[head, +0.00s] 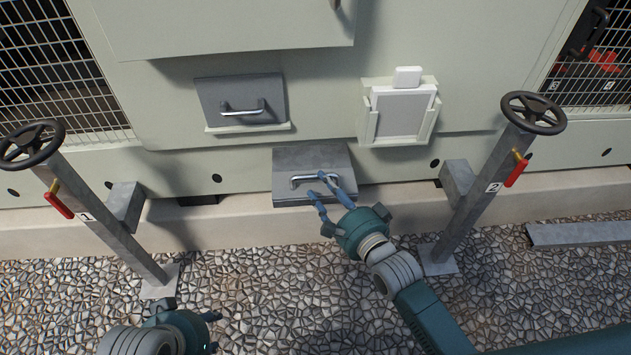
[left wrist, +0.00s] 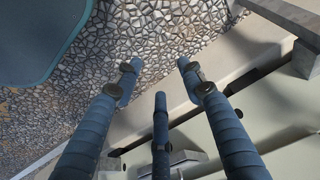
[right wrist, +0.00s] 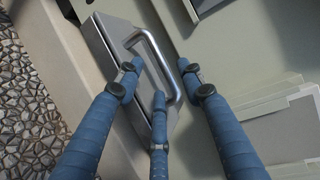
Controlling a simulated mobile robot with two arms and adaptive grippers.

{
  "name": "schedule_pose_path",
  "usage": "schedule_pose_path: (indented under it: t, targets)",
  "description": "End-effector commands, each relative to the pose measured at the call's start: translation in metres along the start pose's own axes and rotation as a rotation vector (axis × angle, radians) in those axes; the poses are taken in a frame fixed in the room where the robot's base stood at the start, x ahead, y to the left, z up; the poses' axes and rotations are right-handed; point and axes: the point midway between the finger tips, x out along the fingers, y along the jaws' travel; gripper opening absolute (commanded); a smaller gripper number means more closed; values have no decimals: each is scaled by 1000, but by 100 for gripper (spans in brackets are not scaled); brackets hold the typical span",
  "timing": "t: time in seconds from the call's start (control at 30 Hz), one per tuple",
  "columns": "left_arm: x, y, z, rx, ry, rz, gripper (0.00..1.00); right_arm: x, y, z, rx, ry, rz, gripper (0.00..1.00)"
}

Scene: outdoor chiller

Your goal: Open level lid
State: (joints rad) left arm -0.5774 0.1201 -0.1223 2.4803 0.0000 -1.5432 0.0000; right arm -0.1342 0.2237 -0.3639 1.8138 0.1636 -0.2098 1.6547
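A grey metal lid (head: 290,160) with a bar handle (head: 302,181) covers a low box at the foot of the cabinet; it looks closed. I cannot read any label naming it as the level lid. My right gripper (head: 328,184) is at this handle with its fingers spread. In the right wrist view the lid (right wrist: 108,40) and its handle (right wrist: 165,62) are just beyond the fingers (right wrist: 158,78); firm contact cannot be told. My left gripper (head: 212,332) is low at the bottom left, away from the lid. In its wrist view its fingers (left wrist: 157,75) are spread and empty.
A darker panel with a handle (head: 212,88) is higher on the cabinet, beside a white document holder (head: 402,115). Valve posts with handwheels stand left (head: 32,143) and right (head: 534,112). A concrete ledge (head: 220,229) borders the stone ground.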

Motion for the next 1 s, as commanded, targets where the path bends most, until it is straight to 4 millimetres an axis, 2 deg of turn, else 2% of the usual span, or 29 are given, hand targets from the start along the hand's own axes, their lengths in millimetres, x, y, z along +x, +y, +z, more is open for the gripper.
schedule_pose_path:
  t: [0.2, 0.43, 0.6, 0.87, 0.9, 1.0]
  targets:
    - [5, 5, -49, 6, 182, 9, 40, 27, 2, 0, -1, 0, 0, 38]
    - [2, 10, -85, 10, 317, 17, 40, 45, 2, 0, -1, 0, 1, 38]
    - [-1, 11, -96, 11, 361, 19, 40, 50, 1, 0, -1, 0, 1, 38]
    - [-2, 11, -97, 11, 367, 19, 40, 51, 1, 0, -1, 0, 2, 38]
    - [-2, 11, -97, 11, 367, 19, 40, 51, 1, 0, -1, 0, 2, 36]
    - [-2, 11, -97, 11, 366, 19, 40, 51, 1, 0, -1, 0, 2, 16]
